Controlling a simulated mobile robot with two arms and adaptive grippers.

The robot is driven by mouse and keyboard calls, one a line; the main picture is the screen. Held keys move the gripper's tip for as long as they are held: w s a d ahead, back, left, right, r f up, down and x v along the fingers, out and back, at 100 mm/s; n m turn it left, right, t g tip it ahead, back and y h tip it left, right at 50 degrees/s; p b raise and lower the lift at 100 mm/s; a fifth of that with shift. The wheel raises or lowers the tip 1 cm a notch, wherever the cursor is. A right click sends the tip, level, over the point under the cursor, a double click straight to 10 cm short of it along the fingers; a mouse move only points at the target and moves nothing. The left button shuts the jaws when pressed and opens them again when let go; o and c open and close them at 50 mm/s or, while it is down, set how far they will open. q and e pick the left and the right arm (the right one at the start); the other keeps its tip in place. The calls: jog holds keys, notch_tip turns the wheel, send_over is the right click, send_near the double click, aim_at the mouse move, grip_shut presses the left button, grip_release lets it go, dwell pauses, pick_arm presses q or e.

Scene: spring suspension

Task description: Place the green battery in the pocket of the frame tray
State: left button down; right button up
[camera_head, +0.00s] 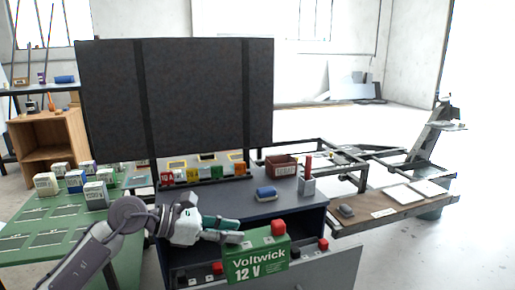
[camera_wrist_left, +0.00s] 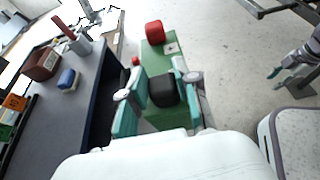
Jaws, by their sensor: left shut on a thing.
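The green battery (camera_head: 257,255), marked "Voltwick 12 V", hangs upright in front of the dark cabinet, with a red terminal on its top right. My left gripper (camera_head: 238,233) is shut on its black terminal from above. In the left wrist view, the fingers of that gripper (camera_wrist_left: 158,84) stand on both sides of the black terminal, with the green battery top (camera_wrist_left: 152,60) beyond. My right gripper (camera_wrist_left: 281,76) shows at the right of the left wrist view, fingers apart and empty. The dark metal frame (camera_head: 335,158) stands behind, at the right; I cannot make out its tray pocket.
The dark cabinet (camera_head: 235,200) bears a blue brush-like item (camera_head: 265,193), a brown bin (camera_head: 281,166) and a grey cup (camera_head: 307,186). Its open drawer (camera_head: 338,268) holds items with red and black tops. A green table (camera_head: 50,240) with boxes is left, a brown bench (camera_head: 380,209) right.

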pick_arm(q)
jog(key=s+a+f+n+t+y+b, duration=0.1)
jog(key=s+a+f+n+t, duration=0.1)
jog(key=s+a+f, duration=0.35)
jog(key=s+a+f+n+t+y+b, duration=0.1)
jog(key=s+a+f+n+t+b, duration=0.15)
jog(key=s+a, duration=0.65)
pick_arm(e)
jog(key=v, duration=0.4)
notch_tip(320, 180, down, 14)
jog(key=s+g+p, duration=0.1)
jog(key=s+p, duration=0.1)
jog(key=p, duration=1.2)
pick_arm(q)
notch_tip(320, 180, up, 18)
jog(key=s+d+p, duration=0.1)
jog(key=p, duration=0.9)
jog(key=shift+s+d+f+m+g, duration=0.25)
jog(key=shift+s+d+m+g, duration=0.1)
jog(key=shift+m, duration=0.1)
pick_arm(e)
jog(key=s+d+f, duration=0.1)
jog(key=s+f, duration=0.1)
jog(key=s, duration=0.6)
jog(key=s+d+f+g, duration=0.1)
jog(key=s+d+f, duration=0.1)
jog(key=s, duration=0.6)
jog(key=shift+f, duration=0.35)
jog(key=shift+s, duration=0.1)
